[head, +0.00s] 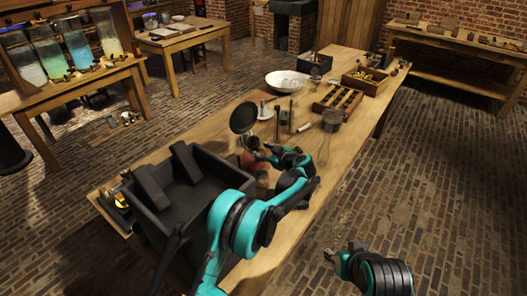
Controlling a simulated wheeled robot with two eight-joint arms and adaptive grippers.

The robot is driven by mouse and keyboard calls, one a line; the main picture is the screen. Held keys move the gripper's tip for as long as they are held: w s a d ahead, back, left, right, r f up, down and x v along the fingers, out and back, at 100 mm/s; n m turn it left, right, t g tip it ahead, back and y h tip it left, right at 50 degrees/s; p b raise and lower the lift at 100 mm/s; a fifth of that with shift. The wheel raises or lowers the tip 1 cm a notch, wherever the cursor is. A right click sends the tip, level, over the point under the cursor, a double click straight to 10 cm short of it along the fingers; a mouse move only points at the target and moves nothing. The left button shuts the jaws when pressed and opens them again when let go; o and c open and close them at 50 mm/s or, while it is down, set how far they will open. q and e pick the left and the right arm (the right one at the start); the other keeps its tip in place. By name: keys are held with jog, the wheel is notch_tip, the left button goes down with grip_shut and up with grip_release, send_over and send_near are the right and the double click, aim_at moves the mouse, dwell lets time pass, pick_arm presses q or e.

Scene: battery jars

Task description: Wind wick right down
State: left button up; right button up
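A small dark and reddish object (249,161), possibly the lamp with the wick, stands on the long wooden table beside the black bin. My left gripper (265,149) is right at it, partly covering it. Whether the fingers touch or close on any part of it is too small to tell. No wick or winding knob can be made out. My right gripper (341,252) is low in the picture, over the floor beyond the table's right edge and away from the table things. Its fingers are too small and dark to read.
A black bin (217,168) fills the table's near left. A round dark disc (243,118) stands just behind the reddish object. A wire whisk-like thing (329,128), a slotted wooden tray (337,101) and a white bowl (286,81) are farther back. The table's right edge (350,165) is clear.

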pick_arm(q)
jog(key=v, duration=1.2)
